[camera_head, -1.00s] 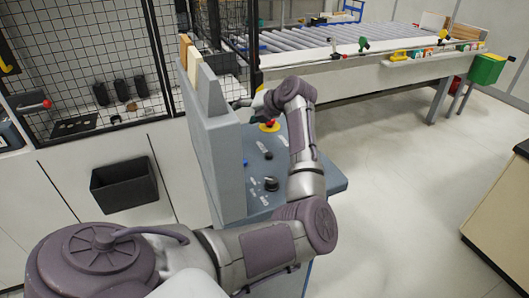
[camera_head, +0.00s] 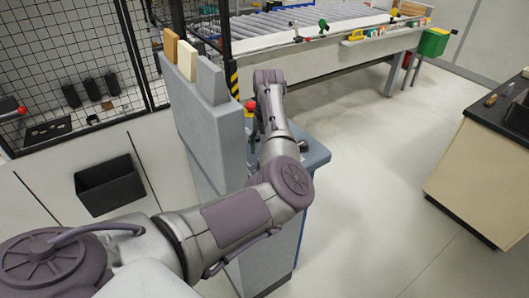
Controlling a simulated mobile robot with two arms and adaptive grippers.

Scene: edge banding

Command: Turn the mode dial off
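The grey-blue control panel (camera_head: 318,156) stands below and behind my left arm. A black knob (camera_head: 303,146) shows on it just right of my forearm. I cannot tell whether it is the mode dial, and most of the other controls are hidden behind my arm. My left gripper (camera_head: 256,130) is over the panel, close to its upright grey side. It is mostly covered by my wrist, so its fingers cannot be read. My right gripper is not in view.
A red button (camera_head: 251,105) shows beside my wrist. A roller conveyor (camera_head: 320,30) is behind, a dark-topped cabinet (camera_head: 465,160) at right. The floor between is clear.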

